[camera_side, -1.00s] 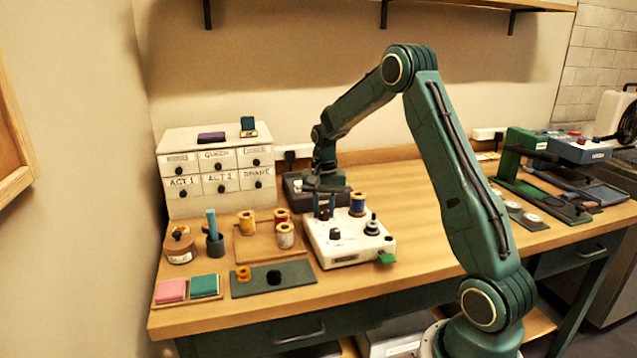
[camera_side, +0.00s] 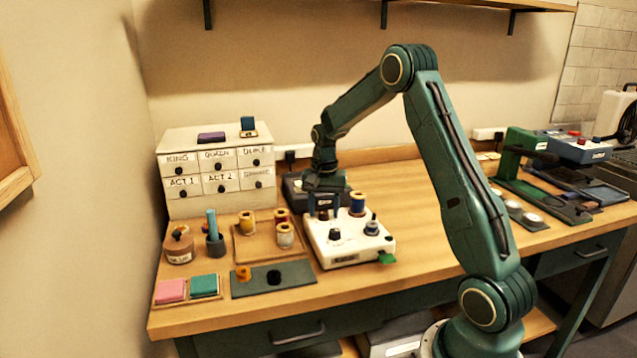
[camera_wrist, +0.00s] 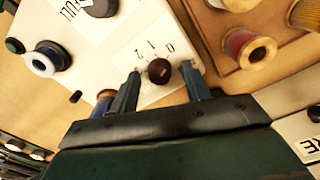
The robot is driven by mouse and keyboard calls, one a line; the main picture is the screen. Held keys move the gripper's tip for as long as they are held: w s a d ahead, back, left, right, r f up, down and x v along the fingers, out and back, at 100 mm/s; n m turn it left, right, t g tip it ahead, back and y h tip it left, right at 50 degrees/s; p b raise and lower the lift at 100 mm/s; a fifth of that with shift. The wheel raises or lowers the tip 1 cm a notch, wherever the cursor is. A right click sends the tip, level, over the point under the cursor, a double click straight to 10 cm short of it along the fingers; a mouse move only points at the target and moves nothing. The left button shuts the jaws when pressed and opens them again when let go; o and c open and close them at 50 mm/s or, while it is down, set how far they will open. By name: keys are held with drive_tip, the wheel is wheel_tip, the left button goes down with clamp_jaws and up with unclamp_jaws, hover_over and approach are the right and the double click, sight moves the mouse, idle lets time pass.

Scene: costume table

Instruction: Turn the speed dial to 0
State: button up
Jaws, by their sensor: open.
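The white machine (camera_side: 350,247) stands on the table. In the wrist view, its top carries a small dark round dial (camera_wrist: 159,70) beside the printed numbers 0, 1 and 2. My gripper (camera_wrist: 161,82) is open, with one finger on each side of this dial and a gap visible around it. The dial's pointer is too small to read. In the side view, my gripper (camera_side: 323,208) is over the machine's back left part and that dial is hidden. A second knob, beside the label "FULL" (camera_wrist: 99,4), is partly cut off at the top of the wrist view.
A blue spool (camera_side: 357,204) stands on the machine close to my gripper. A wooden tray with thread spools (camera_side: 285,235) is left of the machine, and a white drawer cabinet (camera_side: 217,168) stands behind.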

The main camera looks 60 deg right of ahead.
sight(323, 214)
wheel_tip(323, 214, up, 14)
idle(0.7)
drive_tip(key=s+a+r+n+t, duration=0.1)
drive_tip(key=s+a+r+n, duration=0.3)
drive_tip(key=a, duration=0.4)
drive_tip(key=s+a+r+n+t, duration=0.2)
drive_tip(key=s+a+r+n, duration=0.15)
drive_tip(key=s+a, duration=0.35)
drive_tip(key=s+a+f+n+t, duration=0.2)
drive_tip(key=s+a+f+n, duration=0.2)
drive_tip(key=s+a, duration=0.6)
drive_tip(key=shift+s+a+n+t, duration=0.15)
drive_tip(key=shift+s+n+t, duration=0.15)
drive_tip(key=shift+s+n, duration=0.95)
drive_tip(key=shift+s, duration=0.15)
